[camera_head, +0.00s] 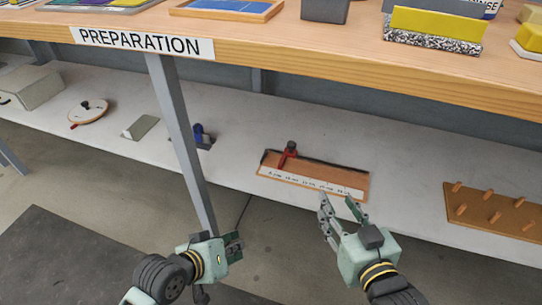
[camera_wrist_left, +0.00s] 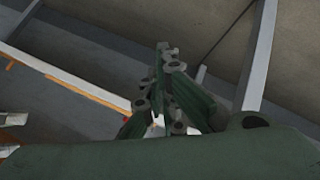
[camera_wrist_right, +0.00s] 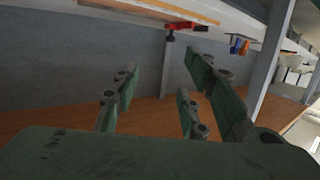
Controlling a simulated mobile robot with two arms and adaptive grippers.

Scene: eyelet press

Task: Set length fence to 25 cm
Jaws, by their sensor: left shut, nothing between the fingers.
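The length fence is a wooden board (camera_head: 330,174) with a white printed scale (camera_head: 300,182) along its front edge, lying on the lower shelf. A red stop (camera_head: 285,158) with a dark knob (camera_head: 291,146) sits near the board's left end. The scale's numbers are too small to read surely. My right gripper (camera_head: 341,208) is open and empty, just in front of the board's right part, apart from it. The red stop also shows at the top of the right wrist view (camera_wrist_right: 186,27). My left gripper (camera_head: 238,244) is shut and empty, low and left of the fence, near the table leg.
A grey table leg (camera_head: 182,140) stands left of the fence. A peg board (camera_head: 492,211) lies to the right on the lower shelf (camera_head: 410,195). The upper table's front edge (camera_head: 330,62) overhangs the back. Bare shelf surrounds the fence.

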